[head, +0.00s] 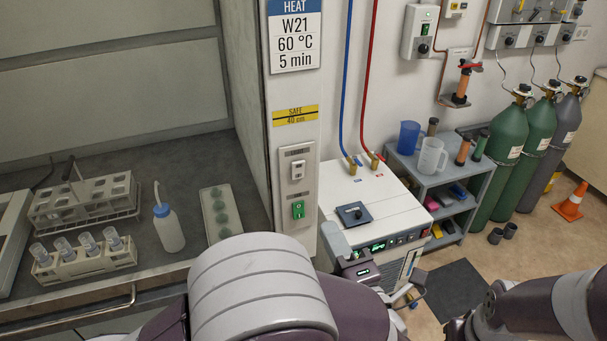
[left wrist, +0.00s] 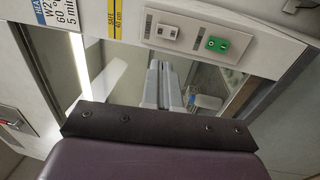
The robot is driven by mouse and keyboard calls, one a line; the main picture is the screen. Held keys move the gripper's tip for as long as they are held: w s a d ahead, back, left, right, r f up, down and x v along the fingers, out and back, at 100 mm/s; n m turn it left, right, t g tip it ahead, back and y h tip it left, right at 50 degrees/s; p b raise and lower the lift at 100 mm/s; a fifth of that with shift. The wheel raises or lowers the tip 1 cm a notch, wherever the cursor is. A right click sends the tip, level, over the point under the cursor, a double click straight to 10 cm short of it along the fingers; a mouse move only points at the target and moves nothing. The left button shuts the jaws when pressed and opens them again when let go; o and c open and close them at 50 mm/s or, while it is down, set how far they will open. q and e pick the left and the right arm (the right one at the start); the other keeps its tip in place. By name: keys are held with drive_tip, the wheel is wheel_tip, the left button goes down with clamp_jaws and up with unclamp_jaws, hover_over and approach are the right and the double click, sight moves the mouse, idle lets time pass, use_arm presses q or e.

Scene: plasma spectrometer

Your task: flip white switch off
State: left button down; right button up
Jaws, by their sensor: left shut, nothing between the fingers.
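The white switch (head: 297,170) is a small white rocker on the upper part of a pale panel on the cabinet's front post. A green switch (head: 298,209) sits below it on the same panel. In the left wrist view the white switch (left wrist: 167,31) and green switch (left wrist: 218,44) are side by side at the top. My left gripper (head: 334,238) is just right of and below the panel in the head view. Its fingers (left wrist: 161,82) are shut and empty, with a visible gap to the switches. I cannot tell the white switch's position. My right gripper is not visible.
A white machine (head: 372,215) with blue and red hoses stands right of the post. The open cabinet holds a vial rack (head: 85,258), a wash bottle (head: 168,228) and a tray (head: 221,212). A grey cart (head: 440,182) and gas cylinders (head: 507,150) stand at the right.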

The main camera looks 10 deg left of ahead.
sight(299, 167)
use_arm(q)
drive_tip(key=p+x, duration=0.5)
drive_tip(key=x, duration=0.8)
drive_tip(key=shift+r, duration=0.15)
drive_tip(key=shift+w+a, duration=0.25)
drive_tip(key=shift+w, duration=0.25)
drive_tip(key=shift+w+b, duration=0.1)
drive_tip(key=shift+b, duration=0.3)
